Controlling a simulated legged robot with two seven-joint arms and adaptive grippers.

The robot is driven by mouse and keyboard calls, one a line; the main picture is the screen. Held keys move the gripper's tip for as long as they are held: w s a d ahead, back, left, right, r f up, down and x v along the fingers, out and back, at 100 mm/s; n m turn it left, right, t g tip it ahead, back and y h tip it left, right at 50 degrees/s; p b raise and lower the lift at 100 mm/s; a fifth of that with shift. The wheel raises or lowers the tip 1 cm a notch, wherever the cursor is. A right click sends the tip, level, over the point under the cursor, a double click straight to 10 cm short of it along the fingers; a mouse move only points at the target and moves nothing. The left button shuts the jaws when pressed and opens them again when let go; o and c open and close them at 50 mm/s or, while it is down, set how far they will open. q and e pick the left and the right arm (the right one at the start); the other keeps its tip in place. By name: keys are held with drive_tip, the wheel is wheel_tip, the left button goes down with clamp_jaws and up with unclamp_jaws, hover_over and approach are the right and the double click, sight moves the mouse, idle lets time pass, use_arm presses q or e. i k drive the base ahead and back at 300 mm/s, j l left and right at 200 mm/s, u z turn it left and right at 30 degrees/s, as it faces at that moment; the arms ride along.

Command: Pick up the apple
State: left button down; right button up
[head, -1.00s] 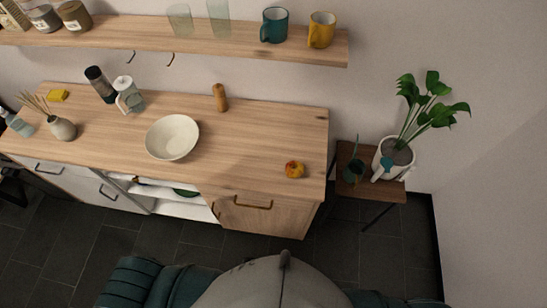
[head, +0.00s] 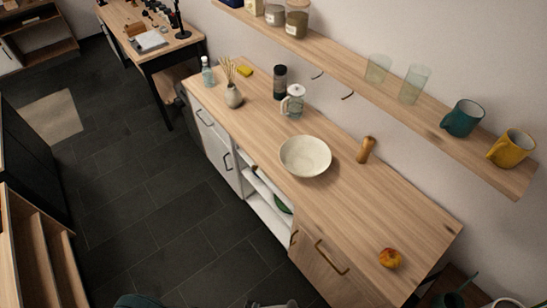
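The apple (head: 390,258) is small, round and orange-yellow with reddish patches. It lies on the wooden counter (head: 400,215) near its front right end, in the lower right of the head view. Nothing touches it. Neither gripper can be made out in the head view. Only small teal and grey parts show at the bottom edge, too cut off to identify as a gripper.
A white bowl (head: 305,156), a wooden mill (head: 366,149), a glass press (head: 293,101) and a vase (head: 233,95) stand farther along the counter. A wall shelf (head: 420,105) with mugs hangs above. The counter around the apple is clear. Dark floor lies left.

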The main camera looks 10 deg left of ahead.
sight(391, 258)
drive_tip(key=z, duration=1.3)
